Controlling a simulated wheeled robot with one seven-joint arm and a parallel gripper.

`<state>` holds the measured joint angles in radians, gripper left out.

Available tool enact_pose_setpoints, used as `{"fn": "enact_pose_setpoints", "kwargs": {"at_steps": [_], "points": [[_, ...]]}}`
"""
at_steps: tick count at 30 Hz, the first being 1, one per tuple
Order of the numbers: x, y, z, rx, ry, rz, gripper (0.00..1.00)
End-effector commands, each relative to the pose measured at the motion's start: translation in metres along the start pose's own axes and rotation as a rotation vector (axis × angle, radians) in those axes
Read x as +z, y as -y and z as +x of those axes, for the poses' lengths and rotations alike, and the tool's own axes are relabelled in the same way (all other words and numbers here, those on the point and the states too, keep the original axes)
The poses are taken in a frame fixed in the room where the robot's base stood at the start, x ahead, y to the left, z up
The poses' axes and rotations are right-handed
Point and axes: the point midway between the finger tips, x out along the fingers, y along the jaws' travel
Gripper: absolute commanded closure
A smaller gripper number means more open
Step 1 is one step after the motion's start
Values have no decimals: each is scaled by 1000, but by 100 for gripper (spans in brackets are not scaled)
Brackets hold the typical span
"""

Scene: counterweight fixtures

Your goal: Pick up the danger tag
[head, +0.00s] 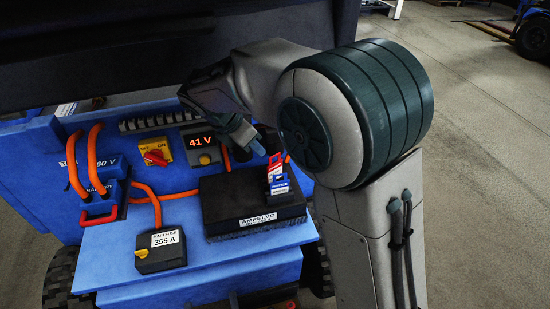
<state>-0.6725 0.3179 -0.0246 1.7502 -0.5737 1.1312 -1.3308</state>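A small red-and-white tag (275,164) stands on the right part of the black box, and I take it for the danger tag. Its print is too small to read. A blue-and-white tag (279,186) is right in front of and below it. My gripper (258,146) comes in from behind my arm and points down and right, just above and left of the red tag. Whether its fingertips touch the tag, and how far apart they are, I cannot tell. My arm's large joint hides the area right of the tags.
The black box (225,197) labelled AMPELVO lies on the blue cart (140,262). A smaller black 355 A box (160,250) is left of it. Orange cables (92,160) run to a connector with a red handle (98,216). A 41 V display (201,141) and a red-yellow switch (155,155) are behind.

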Motion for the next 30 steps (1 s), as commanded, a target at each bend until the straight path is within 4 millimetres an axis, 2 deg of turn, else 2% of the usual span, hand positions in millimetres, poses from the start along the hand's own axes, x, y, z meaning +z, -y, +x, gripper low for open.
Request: {"fn": "enact_pose_setpoints", "kwargs": {"at_steps": [5, 13, 20, 30], "points": [[-1, 0, 19, -2, 0, 0, 71], [-1, 1, 72, -4, 1, 1, 71], [0, 0, 89, 0, 0, 1, 71], [-3, 1, 134, -2, 0, 1, 71]]}}
